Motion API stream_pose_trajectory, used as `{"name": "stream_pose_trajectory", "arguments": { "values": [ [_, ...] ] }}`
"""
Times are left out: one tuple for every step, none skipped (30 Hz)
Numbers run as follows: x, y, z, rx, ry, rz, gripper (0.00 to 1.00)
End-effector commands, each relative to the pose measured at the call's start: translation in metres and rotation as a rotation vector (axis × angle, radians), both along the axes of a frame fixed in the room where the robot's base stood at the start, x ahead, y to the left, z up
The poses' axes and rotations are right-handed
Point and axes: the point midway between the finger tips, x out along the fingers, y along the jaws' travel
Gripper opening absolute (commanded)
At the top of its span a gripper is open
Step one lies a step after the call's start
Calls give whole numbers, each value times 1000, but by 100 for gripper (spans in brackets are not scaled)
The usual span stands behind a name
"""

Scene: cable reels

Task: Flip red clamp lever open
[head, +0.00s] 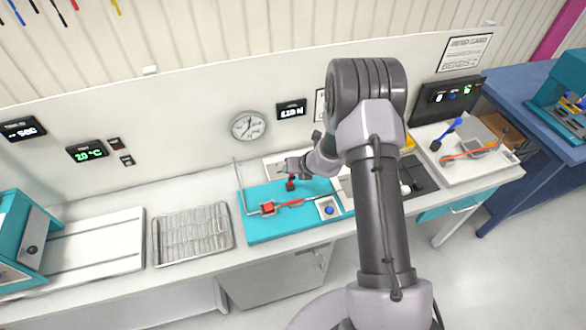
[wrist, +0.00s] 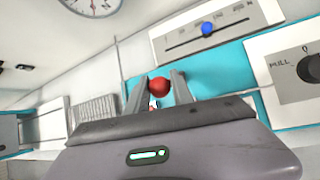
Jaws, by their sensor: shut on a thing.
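The red clamp lever (head: 291,185) stands upright on a teal board (head: 258,230) on the bench. In the wrist view its round red knob (wrist: 159,86) sits between the two fingers of my gripper (wrist: 160,88). My gripper (head: 288,172) is shut on the lever near its top; the lever's lower part is mostly hidden in the wrist view. A red block (head: 268,208) with a red-orange bar (head: 291,203) lies on the board in front of the lever.
A wire rack (head: 192,233) stands to the left. In the wrist view, a slider panel (wrist: 215,30) and a black-knob panel (wrist: 295,68) are close by at the right.

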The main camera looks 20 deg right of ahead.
Motion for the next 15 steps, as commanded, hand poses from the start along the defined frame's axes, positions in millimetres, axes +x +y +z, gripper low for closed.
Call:
{"name": "stream_pose_trajectory", "arguments": {
  "values": [
    [2,1,1,2,-5,-1,0],
    [2,1,1,2,-5,-1,0],
    [2,1,1,3,-5,0,0],
    [2,1,1,3,-5,0,0],
    [2,1,2,3,-5,0,0],
    [2,1,2,3,-5,0,0],
    [2,1,2,3,-5,0,0],
    [2,1,2,3,-5,0,0],
    [2,1,2,3,-6,-1,0],
    [2,1,2,3,-6,-1,30],
    [2,1,2,3,-6,-1,36],
    [2,1,2,3,-5,0,44],
    [2,1,2,2,-5,-1,48],
    [2,1,1,2,-5,-1,48],
    [2,1,1,2,-4,-1,48]
  ]
}}
